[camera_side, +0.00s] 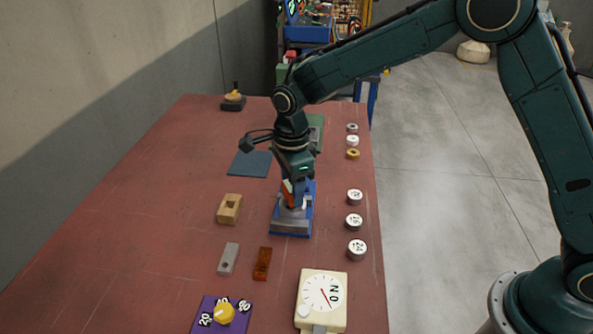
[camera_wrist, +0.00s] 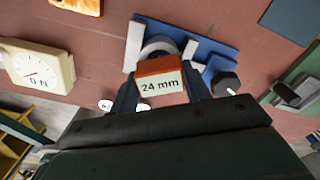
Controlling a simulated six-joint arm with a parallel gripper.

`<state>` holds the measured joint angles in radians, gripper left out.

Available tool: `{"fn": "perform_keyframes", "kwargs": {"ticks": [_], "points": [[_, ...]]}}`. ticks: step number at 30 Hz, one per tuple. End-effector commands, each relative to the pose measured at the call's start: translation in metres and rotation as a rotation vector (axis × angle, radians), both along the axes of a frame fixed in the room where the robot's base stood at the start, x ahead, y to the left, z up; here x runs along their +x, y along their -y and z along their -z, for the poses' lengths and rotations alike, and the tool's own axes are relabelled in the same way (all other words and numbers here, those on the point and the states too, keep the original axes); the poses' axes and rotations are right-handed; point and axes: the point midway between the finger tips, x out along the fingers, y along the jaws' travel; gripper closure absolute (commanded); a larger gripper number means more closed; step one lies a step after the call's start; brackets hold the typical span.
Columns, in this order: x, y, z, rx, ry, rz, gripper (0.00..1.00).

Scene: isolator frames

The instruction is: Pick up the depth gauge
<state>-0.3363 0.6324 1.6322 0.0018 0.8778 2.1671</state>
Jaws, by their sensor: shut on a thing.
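A red-orange block with a white face marked "24 mm" (camera_wrist: 160,87) sits between the two fingers of my gripper (camera_wrist: 163,92) in the wrist view. I take it as the depth gauge, though its lower part is hidden. My gripper (camera_side: 294,198) is shut on it, pointing down over a blue and grey vise-like fixture (camera_side: 290,226) in the side view, where the block shows as an orange strip (camera_side: 287,193). The fixture also shows behind the block in the wrist view (camera_wrist: 205,48). I cannot tell whether the block touches it.
A wooden block (camera_side: 229,208), a grey bar (camera_side: 228,259) and a brown bar (camera_side: 262,264) lie left of the fixture. A cream dial box (camera_side: 311,288) and a purple pad with a yellow knob (camera_side: 209,314) are in front. White numbered caps (camera_side: 354,221) line the right edge. The left tabletop is clear.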

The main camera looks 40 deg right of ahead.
Motion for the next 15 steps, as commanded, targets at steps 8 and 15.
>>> {"fn": "perform_keyframes", "kwargs": {"ticks": [8,15], "points": [[0.000,0.000,-0.007,0.001,0.001,0.000,0.84],[0.001,0.000,-0.034,0.002,0.005,0.000,0.84]]}}
